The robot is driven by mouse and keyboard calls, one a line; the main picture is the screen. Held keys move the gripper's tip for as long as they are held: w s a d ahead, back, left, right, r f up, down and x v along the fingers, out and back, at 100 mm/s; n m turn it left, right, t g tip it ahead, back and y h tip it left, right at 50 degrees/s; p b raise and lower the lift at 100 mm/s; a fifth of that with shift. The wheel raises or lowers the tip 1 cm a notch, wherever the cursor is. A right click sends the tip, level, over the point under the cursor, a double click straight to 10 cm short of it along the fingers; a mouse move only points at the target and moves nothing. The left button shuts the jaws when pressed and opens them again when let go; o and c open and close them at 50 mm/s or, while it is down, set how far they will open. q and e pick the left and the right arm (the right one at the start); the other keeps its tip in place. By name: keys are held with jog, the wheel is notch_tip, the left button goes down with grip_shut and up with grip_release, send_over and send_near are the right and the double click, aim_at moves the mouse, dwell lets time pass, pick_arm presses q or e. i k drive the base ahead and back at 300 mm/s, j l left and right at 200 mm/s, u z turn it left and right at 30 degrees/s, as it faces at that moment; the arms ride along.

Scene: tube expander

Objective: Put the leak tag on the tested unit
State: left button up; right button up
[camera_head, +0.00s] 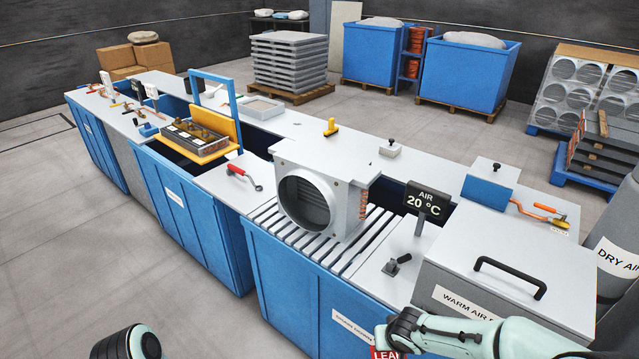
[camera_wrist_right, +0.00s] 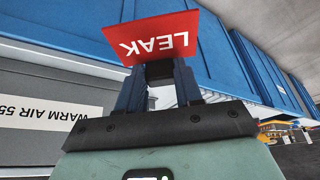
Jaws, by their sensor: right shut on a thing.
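The tested unit appears to be the grey box (camera_head: 325,157) with a large round duct opening at its front and an orange coil at its side. It sits on the slatted middle section of the bench. My right gripper (camera_head: 388,332) is at the bottom right of the head view, in front of the bench and well apart from the unit. It is shut on the red leak tag (camera_head: 387,352), partly cut off by the frame edge. In the right wrist view, the tag (camera_wrist_right: 155,38) stands between the fingertips (camera_wrist_right: 160,72), its white LEAK lettering upside down. My left gripper is out of view.
A sign reading AIR 20 °C (camera_head: 427,198) stands right of the unit. The warm air box (camera_head: 500,285) with a black handle is near my right arm. A red-handled tool (camera_head: 243,177) lies left of the unit. A yellow-handled piece (camera_head: 330,127) stands behind it.

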aim_at(321, 157)
jog(key=i+j, duration=1.35)
jog(key=j, duration=0.3)
